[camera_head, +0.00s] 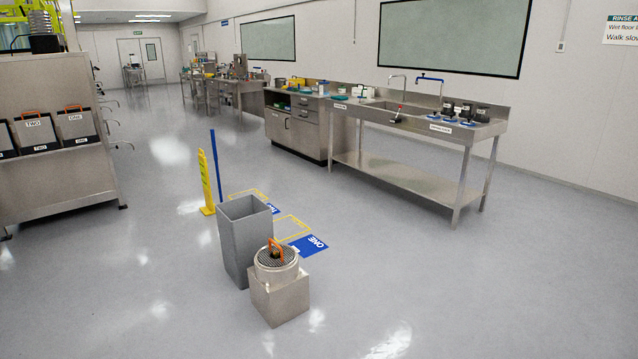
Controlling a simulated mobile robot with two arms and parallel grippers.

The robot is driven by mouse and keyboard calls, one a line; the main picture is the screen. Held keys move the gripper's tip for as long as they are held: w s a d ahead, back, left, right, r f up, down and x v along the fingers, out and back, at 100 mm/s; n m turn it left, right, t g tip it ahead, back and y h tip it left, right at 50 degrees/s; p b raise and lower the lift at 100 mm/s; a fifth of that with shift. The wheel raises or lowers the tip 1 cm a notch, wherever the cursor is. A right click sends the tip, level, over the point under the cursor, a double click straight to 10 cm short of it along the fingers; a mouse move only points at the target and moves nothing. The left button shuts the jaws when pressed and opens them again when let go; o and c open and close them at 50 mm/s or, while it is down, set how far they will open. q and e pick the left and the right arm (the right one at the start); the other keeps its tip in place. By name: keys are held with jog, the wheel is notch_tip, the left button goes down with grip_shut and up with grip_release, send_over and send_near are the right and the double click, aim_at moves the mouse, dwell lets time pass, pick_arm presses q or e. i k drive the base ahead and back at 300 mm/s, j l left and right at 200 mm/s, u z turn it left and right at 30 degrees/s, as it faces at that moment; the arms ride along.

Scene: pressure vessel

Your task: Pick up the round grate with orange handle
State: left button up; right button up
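The round grate (288,255) with its orange handle (277,247) lies on top of a round metal vessel (276,273). The vessel sits on a square metal block (281,303) on the floor, a little below the middle of the picture. The handle stands up from the grate and has a dark part at its foot. Neither of my grippers shows in the head view, and nothing is holding the grate.
A tall grey bin (241,245) stands close behind and left of the block. Behind are a yellow floor sign (207,183), a blue pole (215,165) and a blue floor marking (308,245). A steel sink table (420,122) is at the back right. The near floor is clear.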

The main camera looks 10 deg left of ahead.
aim_at(286, 254)
jog(key=i+j+u, duration=0.25)
jog(key=i+u, duration=0.65)
jog(key=i, duration=0.2)
jog(key=i+l+u, duration=0.15)
jog(key=i+u, duration=0.3)
jog(key=i+j+z, duration=0.15)
jog(key=i+z, duration=0.15)
jog(key=i, duration=0.35)
jog(key=i+j+z, duration=0.35)
jog(key=i, duration=0.25)
jog(key=i+j+z, duration=0.3)
jog(key=i+j, duration=0.15)
jog(key=i, duration=0.15)
